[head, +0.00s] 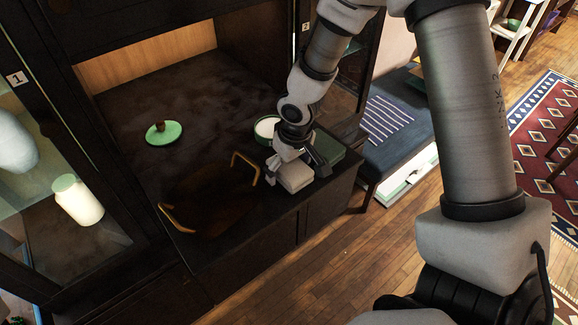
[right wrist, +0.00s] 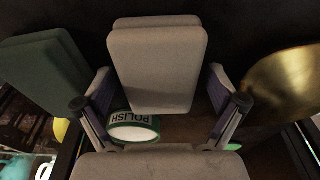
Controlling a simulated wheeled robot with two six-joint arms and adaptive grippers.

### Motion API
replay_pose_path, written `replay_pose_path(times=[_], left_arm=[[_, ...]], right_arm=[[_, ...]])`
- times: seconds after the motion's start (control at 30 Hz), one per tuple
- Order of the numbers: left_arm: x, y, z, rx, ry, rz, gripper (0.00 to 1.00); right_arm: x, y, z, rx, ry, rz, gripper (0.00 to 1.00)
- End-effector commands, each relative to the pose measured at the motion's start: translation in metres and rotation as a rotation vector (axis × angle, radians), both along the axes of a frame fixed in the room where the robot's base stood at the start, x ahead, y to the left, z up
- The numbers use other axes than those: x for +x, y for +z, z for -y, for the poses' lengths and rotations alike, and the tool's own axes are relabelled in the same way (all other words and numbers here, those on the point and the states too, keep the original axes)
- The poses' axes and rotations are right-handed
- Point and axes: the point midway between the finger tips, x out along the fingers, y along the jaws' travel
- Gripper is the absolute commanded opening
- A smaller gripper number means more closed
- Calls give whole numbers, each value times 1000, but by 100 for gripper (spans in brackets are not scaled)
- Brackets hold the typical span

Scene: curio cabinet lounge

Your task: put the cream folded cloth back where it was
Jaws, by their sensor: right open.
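The cream folded cloth (head: 294,179) lies at the front edge of the dark cabinet counter, right of the tray. In the right wrist view the cream cloth (right wrist: 156,65) shows as a thick folded pad. My right gripper (head: 297,167) is directly above the cloth, pointing down. In the right wrist view my right gripper (right wrist: 162,104) has its fingers apart, one on each side of the cloth. I cannot tell whether they touch it. My left gripper is not in view.
A white-topped green polish tin (head: 267,127) stands close behind the gripper; its label (right wrist: 133,114) reads POLISH. A dark green folded item (right wrist: 40,75) lies beside the cloth. A brown tray with brass handles (head: 246,164) is left.

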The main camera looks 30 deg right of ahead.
Motion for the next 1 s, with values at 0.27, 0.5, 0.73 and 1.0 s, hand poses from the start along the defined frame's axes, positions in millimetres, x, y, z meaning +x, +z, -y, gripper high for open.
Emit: replay_pose_path(times=[0.27,0.5,0.73,1.0], left_arm=[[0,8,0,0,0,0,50],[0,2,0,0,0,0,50],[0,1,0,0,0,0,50],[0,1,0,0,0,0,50]], right_arm=[[-4,42,1,1,-2,6,95],[-14,100,1,2,-1,6,95],[-18,122,2,0,1,1,95],[-18,122,2,0,0,0,95]])
